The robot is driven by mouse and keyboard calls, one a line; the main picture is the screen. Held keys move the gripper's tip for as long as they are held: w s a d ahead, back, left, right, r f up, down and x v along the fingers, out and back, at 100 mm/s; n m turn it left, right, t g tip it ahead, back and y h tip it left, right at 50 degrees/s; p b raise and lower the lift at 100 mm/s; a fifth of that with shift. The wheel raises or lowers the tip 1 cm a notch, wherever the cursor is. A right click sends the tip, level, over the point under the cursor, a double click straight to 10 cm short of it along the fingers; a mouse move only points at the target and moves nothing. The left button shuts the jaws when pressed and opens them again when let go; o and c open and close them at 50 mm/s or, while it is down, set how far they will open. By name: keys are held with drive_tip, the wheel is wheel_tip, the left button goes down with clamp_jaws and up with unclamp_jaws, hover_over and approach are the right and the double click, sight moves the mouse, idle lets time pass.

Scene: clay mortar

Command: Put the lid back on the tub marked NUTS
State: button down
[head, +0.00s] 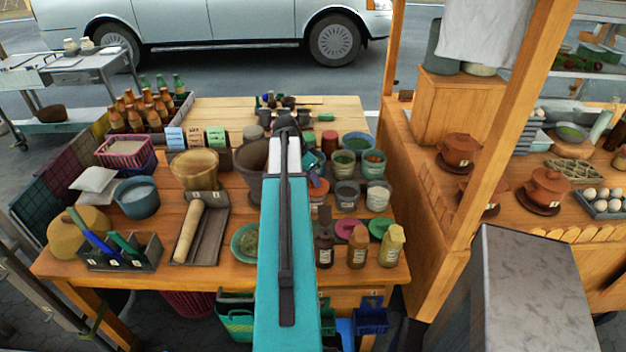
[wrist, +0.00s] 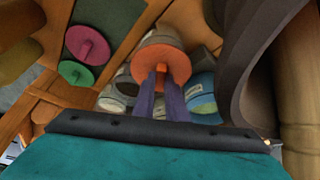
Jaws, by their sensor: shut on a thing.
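My gripper (wrist: 161,84) is shut on the knob of an orange lid (wrist: 160,55) in the wrist view. The lid is held over or close to a cluster of tubs; the gap cannot be judged. In the head view the orange lid (head: 319,187) shows partly beside my teal arm. Open tubs stand on the right part of the wooden table, among them a grey one (head: 346,194), a pale-filled one (head: 378,196) and a green-filled one (head: 344,163). The labels are too small to read, so I cannot tell which tub is marked NUTS.
A pink lid (head: 344,228) and a green lid (head: 381,228) lie in front of the tubs. Small bottles (head: 357,247) stand at the table's front edge. A large dark mortar (head: 251,160) stands left of my arm. A wooden post (head: 515,120) rises at the right.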

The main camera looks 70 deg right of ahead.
drive_tip(key=c, duration=1.2)
unclamp_jaws()
drive_tip(key=shift+r, duration=0.1)
drive_tip(key=shift+r+p, duration=1.7)
drive_tip(key=shift+r, duration=1.7)
clamp_jaws()
drive_tip(key=shift+f+b, duration=1.8)
drive_tip(key=shift+f, duration=1.2)
